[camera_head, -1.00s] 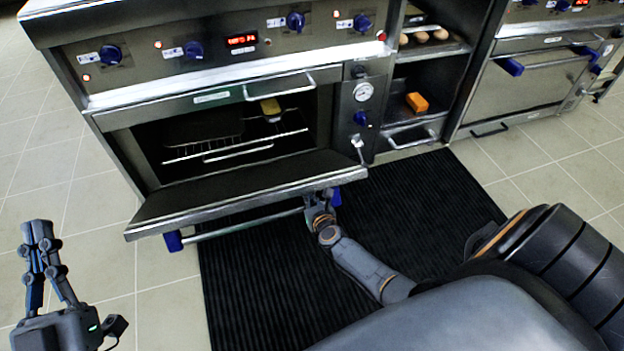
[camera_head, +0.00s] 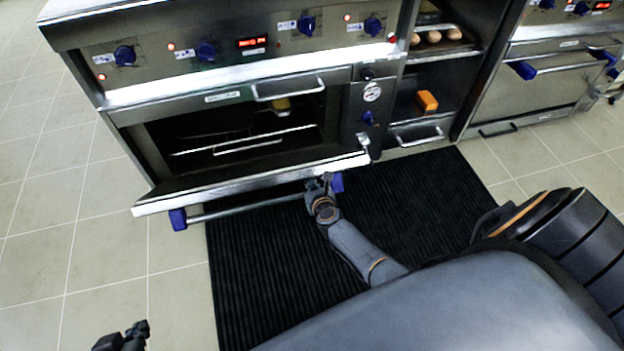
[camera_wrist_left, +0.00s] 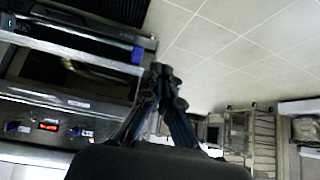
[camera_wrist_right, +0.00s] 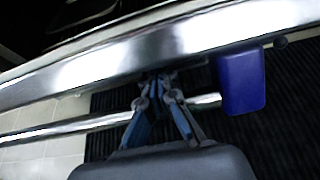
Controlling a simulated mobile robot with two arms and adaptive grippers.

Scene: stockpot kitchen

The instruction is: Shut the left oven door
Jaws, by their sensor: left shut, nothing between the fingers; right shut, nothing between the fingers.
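The left oven door (camera_head: 255,178) is tilted open at the front of the left oven, with the dark oven inside showing above it. Its bar handle (camera_head: 247,206), with blue end brackets, runs below the door's front edge. My right gripper (camera_head: 322,183) is at the right end of the door, by the handle and the right blue bracket. In the right wrist view its closed fingers (camera_wrist_right: 160,85) overlap the bar beside the blue bracket (camera_wrist_right: 242,82); whether they touch it is unclear. My left gripper (camera_wrist_left: 165,75) is shut and empty, away from the door; only part shows at the head view's bottom left.
A black ribbed mat (camera_head: 270,270) lies on the tiled floor below. A shelf unit with an orange block (camera_head: 427,101) stands right of the oven, and another oven (camera_head: 530,95) is further right.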

